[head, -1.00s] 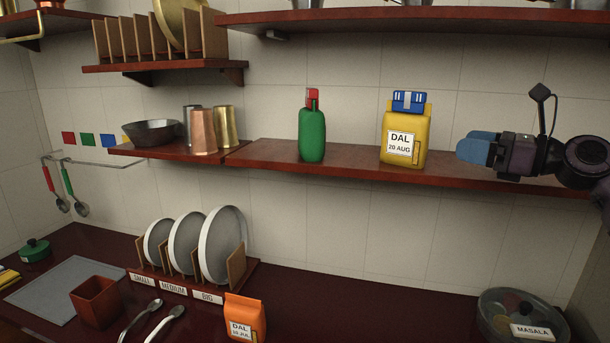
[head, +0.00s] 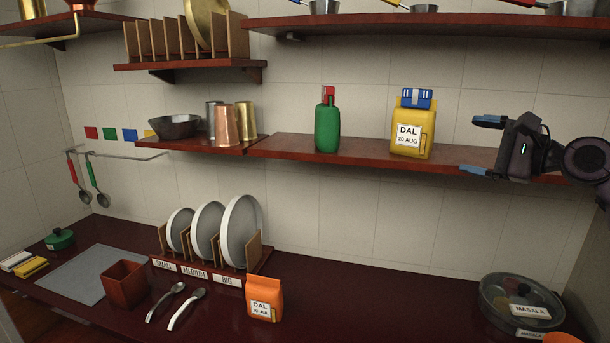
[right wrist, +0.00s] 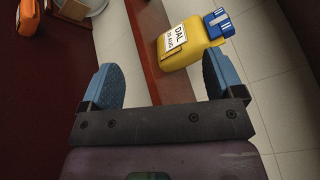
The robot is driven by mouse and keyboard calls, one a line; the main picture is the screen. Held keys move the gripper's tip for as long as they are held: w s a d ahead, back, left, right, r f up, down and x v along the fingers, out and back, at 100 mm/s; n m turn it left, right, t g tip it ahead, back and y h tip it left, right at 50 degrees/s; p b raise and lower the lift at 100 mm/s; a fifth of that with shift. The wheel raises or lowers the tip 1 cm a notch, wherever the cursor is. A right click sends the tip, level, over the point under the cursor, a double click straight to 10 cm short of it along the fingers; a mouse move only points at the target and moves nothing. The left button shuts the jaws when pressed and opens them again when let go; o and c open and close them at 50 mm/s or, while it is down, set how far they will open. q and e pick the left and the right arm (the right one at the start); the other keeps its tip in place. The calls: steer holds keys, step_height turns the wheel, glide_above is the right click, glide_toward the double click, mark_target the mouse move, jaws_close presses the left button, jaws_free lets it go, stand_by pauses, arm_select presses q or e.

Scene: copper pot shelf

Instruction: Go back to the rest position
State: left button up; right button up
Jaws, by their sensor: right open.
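My right gripper (head: 482,147) is at the right of the head view, in front of the middle shelf (head: 290,147). Its blue fingers are spread wide with nothing between them. The yellow DAL 20 AUG packet (head: 411,128), with a blue clip on top, stands upright on that shelf, left of the gripper and apart from it. In the right wrist view the yellow packet (right wrist: 188,45) shows ahead, beyond the two open fingers (right wrist: 163,86). My left gripper is not in view.
A green bottle (head: 327,124) stands on the same shelf. An orange DAL packet (head: 264,299), a plate rack (head: 256,282) and a masala container (head: 500,305) stand on the counter (head: 380,305). An upper shelf (head: 430,26) holds pans. The counter between orange packet and masala container is clear.

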steer(key=s+a+f+n+t+h, duration=0.1)
steer(key=s+f+n+t+h, duration=0.15)
steer(key=f+n, duration=0.9)
steer(key=s+a+f+n+t+h, duration=0.1)
steer(key=f+n+h, duration=0.45)
steer(key=f, duration=1.05)
steer(key=s+a+f+m+g+h, duration=0.1)
steer(key=s+f+g+h, duration=0.3)
steer(key=s+f, duration=2.3)
steer(key=shift+s+a+f+g, duration=0.2)
steer(key=shift+s+a+g, duration=0.15)
steer(key=shift+s+a, duration=0.2)
